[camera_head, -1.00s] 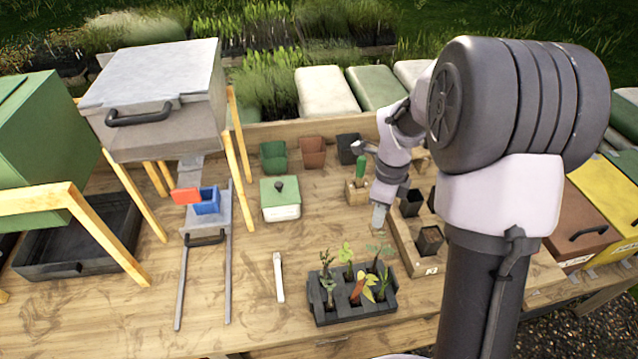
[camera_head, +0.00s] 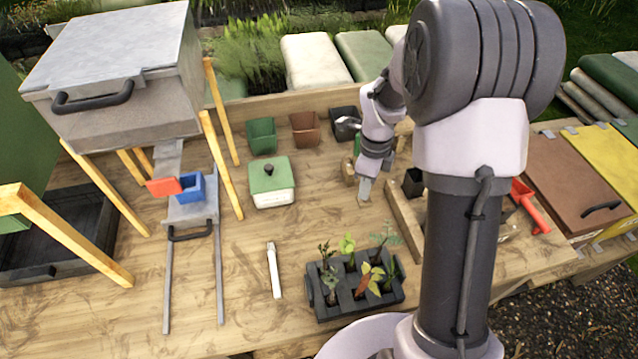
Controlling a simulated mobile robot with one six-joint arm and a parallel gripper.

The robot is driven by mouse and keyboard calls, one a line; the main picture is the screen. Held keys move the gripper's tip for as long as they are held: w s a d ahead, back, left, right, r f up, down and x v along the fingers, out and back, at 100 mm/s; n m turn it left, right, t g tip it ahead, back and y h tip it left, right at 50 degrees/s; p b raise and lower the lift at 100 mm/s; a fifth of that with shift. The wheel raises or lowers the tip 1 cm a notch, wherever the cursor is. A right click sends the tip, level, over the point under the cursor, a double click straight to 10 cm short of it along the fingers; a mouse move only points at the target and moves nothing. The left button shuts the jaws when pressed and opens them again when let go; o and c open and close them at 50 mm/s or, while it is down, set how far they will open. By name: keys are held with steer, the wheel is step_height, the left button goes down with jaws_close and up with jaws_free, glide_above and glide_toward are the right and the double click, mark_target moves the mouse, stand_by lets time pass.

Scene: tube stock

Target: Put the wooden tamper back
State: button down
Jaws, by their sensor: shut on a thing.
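My gripper (camera_head: 365,190) points down over the bench, right of the middle, close beside a small wooden block holder (camera_head: 348,173). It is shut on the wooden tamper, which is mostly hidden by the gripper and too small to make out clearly. A green handle (camera_head: 357,146) stands up at the holder, partly hidden behind my wrist. I cannot tell whether the gripper touches the holder or the bench.
A long wooden rack (camera_head: 402,222) with a black pot (camera_head: 413,182) lies just right of the gripper. A dark seedling tray (camera_head: 335,312), a white stick (camera_head: 274,270) and a green-lidded box (camera_head: 272,198) are nearby. A red tool (camera_head: 530,203) lies at right. The bench's middle is clear.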

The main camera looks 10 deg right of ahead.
steer(key=shift+w+a+f+b, duration=0.4)
steer(key=shift+w+a+f, duration=0.4)
steer(key=shift+w+a, duration=1)
steer(key=shift+w+a+f+b, duration=0.35)
steer(key=shift+w+a+f, duration=0.7)
steer(key=shift+w, duration=1.4)
steer(key=shift+w+a+f+b, duration=0.4)
steer(key=shift+w+a+f, duration=0.2)
steer(key=shift+w+a, duration=1.3)
steer(key=shift+w+d, duration=0.15)
steer(key=shift+d, duration=0.05)
steer(key=shift+f, duration=0.25)
steer(key=c, duration=1.2)
jaws_free()
steer(key=shift+r, duration=0.1)
